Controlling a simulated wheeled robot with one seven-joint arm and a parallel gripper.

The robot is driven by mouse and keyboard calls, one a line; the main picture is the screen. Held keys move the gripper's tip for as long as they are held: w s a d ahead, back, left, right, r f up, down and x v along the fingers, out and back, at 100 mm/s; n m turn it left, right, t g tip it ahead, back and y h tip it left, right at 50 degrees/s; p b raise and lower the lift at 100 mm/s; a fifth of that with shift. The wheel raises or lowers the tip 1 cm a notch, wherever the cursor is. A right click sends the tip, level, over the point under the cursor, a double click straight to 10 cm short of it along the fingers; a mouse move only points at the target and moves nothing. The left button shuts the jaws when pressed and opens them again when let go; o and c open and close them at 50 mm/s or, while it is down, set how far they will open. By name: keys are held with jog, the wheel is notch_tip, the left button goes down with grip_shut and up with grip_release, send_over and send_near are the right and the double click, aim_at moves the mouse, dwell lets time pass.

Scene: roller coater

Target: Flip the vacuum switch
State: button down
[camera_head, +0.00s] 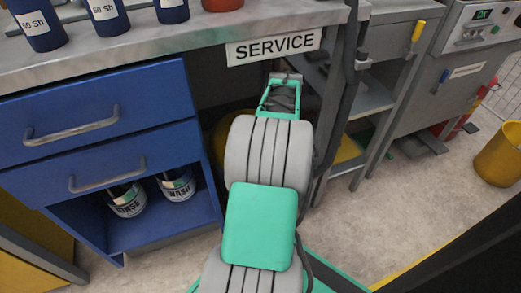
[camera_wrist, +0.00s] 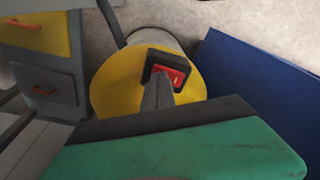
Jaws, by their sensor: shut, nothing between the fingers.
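The vacuum shows in the wrist view as a drum with a round yellow top (camera_wrist: 112,84). Its switch (camera_wrist: 174,74) is a red rocker in a raised black frame on that top. My gripper (camera_wrist: 160,76) is shut and empty, its grey fingers reaching up to the lower left part of the switch. The tips overlap the frame in the picture; I cannot tell whether they touch it. In the head view my wrist (camera_head: 282,98) reaches under the bench, and only a yellow edge of the vacuum (camera_head: 222,135) shows behind my arm.
The bench top (camera_head: 180,45) with its SERVICE sign (camera_head: 274,47) overhangs the space. A blue drawer cabinet (camera_head: 95,110) stands left, and its blue side panel (camera_wrist: 255,80) is close right of the vacuum in the wrist view. A metal shelf frame (camera_head: 375,110) stands right. Open floor lies at front right.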

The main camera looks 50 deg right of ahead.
notch_tip(320, 180, up, 7)
jog(key=p, duration=0.5)
jog(key=shift+f, duration=0.15)
